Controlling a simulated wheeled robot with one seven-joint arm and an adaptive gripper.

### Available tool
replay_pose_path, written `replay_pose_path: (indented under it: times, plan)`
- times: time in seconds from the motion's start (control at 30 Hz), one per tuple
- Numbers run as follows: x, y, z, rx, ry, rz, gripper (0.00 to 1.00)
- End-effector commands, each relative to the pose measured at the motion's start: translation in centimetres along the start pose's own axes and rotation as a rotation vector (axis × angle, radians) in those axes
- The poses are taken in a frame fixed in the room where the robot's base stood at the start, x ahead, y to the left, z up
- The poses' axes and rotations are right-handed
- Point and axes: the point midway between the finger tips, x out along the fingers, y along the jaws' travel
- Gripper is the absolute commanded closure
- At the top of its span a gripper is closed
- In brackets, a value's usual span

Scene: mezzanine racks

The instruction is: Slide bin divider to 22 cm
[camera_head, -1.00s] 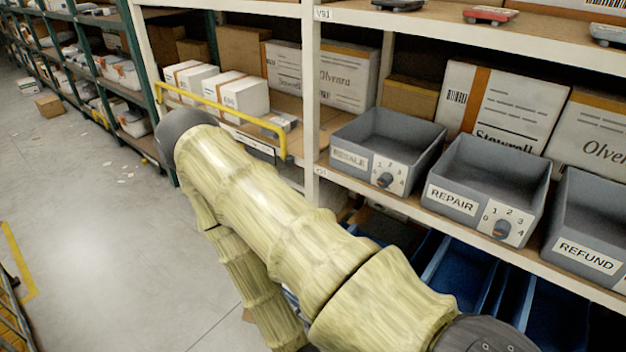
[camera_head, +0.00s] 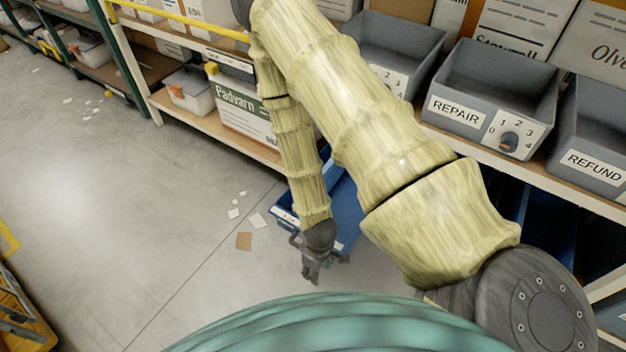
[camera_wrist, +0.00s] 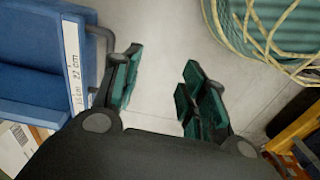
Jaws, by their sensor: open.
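A blue bin (camera_head: 346,205) juts out below the lower shelf, partly hidden behind my arm. In the wrist view the blue bin (camera_wrist: 28,50) fills the left edge. A grey bar-like handle (camera_wrist: 103,48) stands out beside the strip. A raised blue crosspiece (camera_wrist: 30,85) may be the divider; I cannot tell for sure. My gripper (camera_head: 311,277) hangs in front of the bin. In the wrist view my gripper (camera_wrist: 160,65) is open and empty, its left finger close to the handle.
Grey bins marked REPAIR (camera_head: 485,95) and REFUND (camera_head: 588,130) stand on the shelf above, with dial plates. A yellow rail (camera_head: 180,22) runs along the shelf at upper left. A yellow-framed object (camera_head: 25,310) stands at lower left. The floor between is mostly clear, with scattered paper scraps (camera_head: 245,240).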

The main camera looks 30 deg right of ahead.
Motion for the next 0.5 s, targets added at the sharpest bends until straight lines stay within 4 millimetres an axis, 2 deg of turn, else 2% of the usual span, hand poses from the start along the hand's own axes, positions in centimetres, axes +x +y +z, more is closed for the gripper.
replay_pose_path:
  times: [0.03, 0.2, 0.37, 0.5]
  plan:
    - [1.7, 1.5, -2.0, -0.077, 0.010, 0.003, 0.57]
    - [3.1, 6.2, -7.1, -0.368, 0.013, 0.004, 0.57]
    - [3.4, 10.8, -11.5, -0.642, 0.013, 0.006, 0.57]
    - [2.8, 15.1, -15.0, -0.882, 0.011, 0.010, 0.57]
